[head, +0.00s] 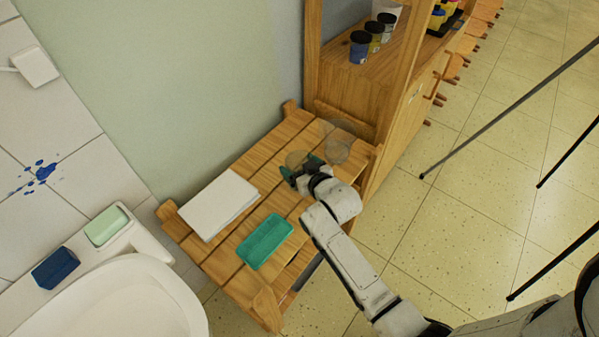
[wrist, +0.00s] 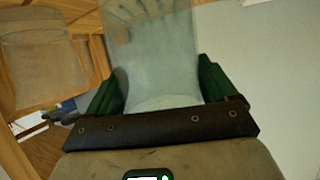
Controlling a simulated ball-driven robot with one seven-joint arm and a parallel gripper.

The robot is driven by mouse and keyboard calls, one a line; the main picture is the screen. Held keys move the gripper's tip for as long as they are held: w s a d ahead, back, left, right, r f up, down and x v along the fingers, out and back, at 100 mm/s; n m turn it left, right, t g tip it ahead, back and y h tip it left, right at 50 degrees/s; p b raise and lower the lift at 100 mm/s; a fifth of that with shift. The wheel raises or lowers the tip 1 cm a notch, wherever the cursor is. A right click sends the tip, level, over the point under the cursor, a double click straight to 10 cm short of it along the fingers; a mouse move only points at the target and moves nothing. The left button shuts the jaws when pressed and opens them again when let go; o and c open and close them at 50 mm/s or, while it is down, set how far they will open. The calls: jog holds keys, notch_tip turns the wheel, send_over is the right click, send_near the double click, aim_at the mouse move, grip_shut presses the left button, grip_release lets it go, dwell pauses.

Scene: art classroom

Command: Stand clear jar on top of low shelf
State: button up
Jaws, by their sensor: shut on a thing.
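The clear jar (wrist: 155,45) is between the two green fingers of my gripper (wrist: 158,85) in the wrist view. In the head view my gripper (head: 301,169) is shut on the clear jar (head: 296,158), over the far right part of the slatted wooden low shelf (head: 285,145). The jar is see-through and faint, and I cannot tell whether its base touches the slats. Another clear round shape (head: 338,151) shows just right of the gripper; I cannot tell whether it is a separate vessel.
A white folded stack (head: 218,204) and a teal tray (head: 265,241) lie on the low shelf. A wooden cabinet with several dark-lidded paint jars (head: 360,47) stands behind right. A white basin (head: 110,300) is at lower left. Thin dark poles (head: 500,117) cross the right floor.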

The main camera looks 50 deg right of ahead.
aim_at(295, 169)
jog(key=shift+w+d+f, duration=0.1)
jog(key=shift+d+f, duration=0.1)
jog(key=shift+f, duration=0.05)
jog(key=shift+w+d+f+b, duration=0.1)
jog(key=shift+f+b, duration=0.2)
jog(key=shift+f, duration=1.35)
jog(key=shift+f, duration=0.2)
jog(key=o, duration=0.9)
jog(key=shift+r, duration=0.1)
